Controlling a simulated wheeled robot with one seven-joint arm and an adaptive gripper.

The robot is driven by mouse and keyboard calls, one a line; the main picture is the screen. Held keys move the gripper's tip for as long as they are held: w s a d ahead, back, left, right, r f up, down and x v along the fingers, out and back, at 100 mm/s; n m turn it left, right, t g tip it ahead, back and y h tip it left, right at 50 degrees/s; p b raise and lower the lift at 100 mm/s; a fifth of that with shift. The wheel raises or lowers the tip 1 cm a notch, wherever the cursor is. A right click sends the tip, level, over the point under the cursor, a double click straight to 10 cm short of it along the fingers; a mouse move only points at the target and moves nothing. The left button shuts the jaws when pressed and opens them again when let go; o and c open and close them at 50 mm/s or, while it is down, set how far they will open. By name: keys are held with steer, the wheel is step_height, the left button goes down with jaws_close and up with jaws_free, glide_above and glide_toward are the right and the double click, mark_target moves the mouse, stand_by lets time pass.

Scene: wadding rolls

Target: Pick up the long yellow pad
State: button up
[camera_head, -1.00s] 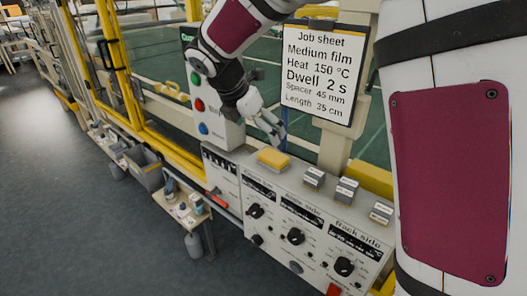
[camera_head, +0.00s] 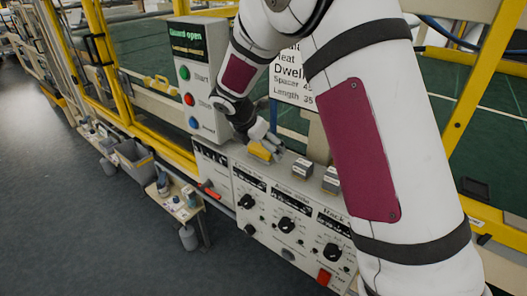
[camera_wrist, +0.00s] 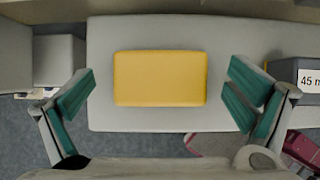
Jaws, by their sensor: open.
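The yellow pad (camera_head: 258,152) lies flat on the top ledge of the grey control console (camera_head: 240,176). In the wrist view the pad (camera_wrist: 160,78) is a plain oblong, its long side running across the picture. My gripper (camera_head: 269,140) is low at the pad in the head view. In the wrist view my gripper (camera_wrist: 162,78) is open, with one green-lined finger to the left of the pad and one to the right. Visible gaps separate both fingers from the pad's ends. Nothing is held.
Dark-topped grey blocks (camera_head: 302,168) stand to the right of the pad; one block (camera_wrist: 298,75) is labelled 45 mm and sits near the right finger. A control box (camera_head: 200,85) reading "Guard open" stands behind left. A job sheet (camera_head: 290,75) hangs behind, partly covered by my arm.

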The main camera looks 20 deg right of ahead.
steer(key=shift+w+d+f, duration=0.15)
steer(key=shift+f, duration=0.25)
steer(key=shift+c, duration=0.3)
steer(key=c, duration=1.3)
steer(key=shift+r, duration=0.1)
steer(key=shift+r, duration=0.85)
steer(key=shift+s+r+b, duration=0.2)
steer(key=shift+r+b, duration=0.05)
steer(key=shift+r, duration=0.2)
steer(key=shift+s+r+b, duration=0.2)
steer(key=shift+r, duration=0.25)
steer(key=s, duration=0.5)
steer(key=s+r, duration=0.1)
steer(key=s, duration=0.9)
steer(key=shift+s+r, duration=0.15)
steer(key=shift+s, duration=0.05)
